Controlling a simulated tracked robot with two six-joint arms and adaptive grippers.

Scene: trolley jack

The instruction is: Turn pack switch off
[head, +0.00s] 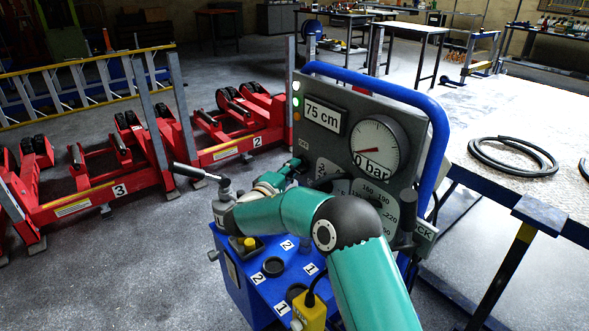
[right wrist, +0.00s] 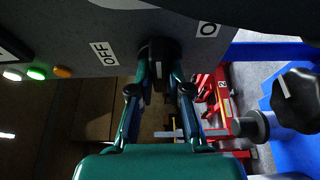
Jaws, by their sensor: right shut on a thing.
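The pack switch is a black knob (right wrist: 160,52) on the grey panel in the right wrist view. An OFF label (right wrist: 103,53) is on its left and a partly cut-off label starting with O (right wrist: 208,29) is on its right. My right gripper (right wrist: 158,78) has one finger on each side of the knob and is shut on it. In the head view my right gripper (head: 290,168) is at the panel's lower left, and the knob is mostly hidden there. My left gripper is not in view.
The grey panel (head: 340,90) carries a 75 cm display (head: 323,114), a round gauge (head: 377,146) and lit white and green lamps (head: 295,101). Below is a blue cabinet (head: 262,296) with numbered controls. A lever (head: 195,172) stands at left. Red jacks (head: 120,180) stand behind.

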